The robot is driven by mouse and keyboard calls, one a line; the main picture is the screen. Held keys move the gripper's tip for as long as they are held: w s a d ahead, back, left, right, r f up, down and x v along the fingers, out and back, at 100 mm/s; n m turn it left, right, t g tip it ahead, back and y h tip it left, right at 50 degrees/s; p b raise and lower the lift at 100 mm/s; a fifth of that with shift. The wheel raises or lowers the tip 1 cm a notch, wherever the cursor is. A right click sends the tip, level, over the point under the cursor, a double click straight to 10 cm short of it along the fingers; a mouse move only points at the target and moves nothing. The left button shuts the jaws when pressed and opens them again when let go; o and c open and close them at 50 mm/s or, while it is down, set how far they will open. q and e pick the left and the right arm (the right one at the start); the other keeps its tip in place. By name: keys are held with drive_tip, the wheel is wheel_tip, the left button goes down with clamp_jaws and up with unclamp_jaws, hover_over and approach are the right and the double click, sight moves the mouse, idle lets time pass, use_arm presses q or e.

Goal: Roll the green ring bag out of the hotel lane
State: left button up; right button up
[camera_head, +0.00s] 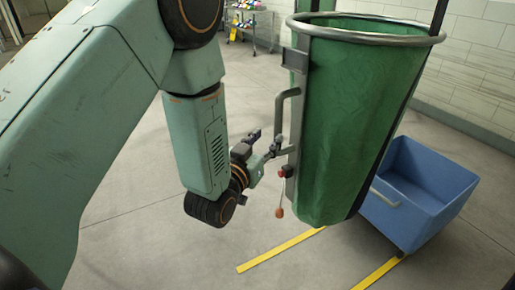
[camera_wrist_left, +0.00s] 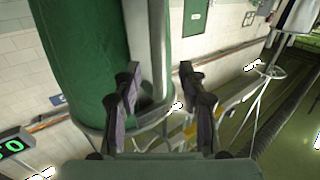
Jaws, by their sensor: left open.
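The green ring bag (camera_head: 345,130) hangs upright from a grey metal ring at the right of the head view. A grey bar handle (camera_head: 281,115) stands off its left side. The bag also fills the left of the left wrist view (camera_wrist_left: 83,60). My left gripper (camera_head: 272,151) is at the bag's left side, close to the lower end of the handle. In the left wrist view its two fingers (camera_wrist_left: 158,88) are apart, with a grey upright behind the gap. I cannot tell whether the fingers touch the handle. My right gripper is in neither view.
A blue cart bin (camera_head: 432,190) stands just right of and behind the bag. Yellow lines (camera_head: 280,250) mark the floor below. A red knob and a hanging orange ball (camera_head: 279,212) are near the gripper. A shelf rack (camera_head: 248,24) is far back; floor between is clear.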

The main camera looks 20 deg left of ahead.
use_arm(q)
drive_tip(key=s, duration=0.4)
drive_tip(key=shift+s+a, duration=0.15)
drive_tip(key=shift+a, duration=0.05)
drive_tip(key=shift+f, duration=0.1)
idle(0.9)
drive_tip(key=s+a+f+g+y+b, duration=0.1)
drive_tip(key=s+f+g, duration=0.45)
drive_tip(key=f, duration=0.45)
drive_tip(key=s+f+g, duration=0.5)
drive_tip(key=s+f, duration=0.2)
drive_tip(key=f, duration=0.4)
drive_tip(key=s+f+g+b, duration=0.1)
drive_tip(key=s+f+g, duration=0.2)
drive_tip(key=s, duration=0.8)
drive_tip(key=s+f+n+g+b, duration=0.1)
drive_tip(key=s+f+g, duration=0.3)
drive_tip(key=s+f, duration=0.4)
drive_tip(key=s, duration=0.3)
drive_tip(key=shift+a+f, duration=0.3)
drive_tip(key=shift+a, duration=0.1)
drive_tip(key=shift+s+g, duration=0.15)
drive_tip(key=shift+g, duration=0.1)
drive_tip(key=shift+c, duration=0.5)
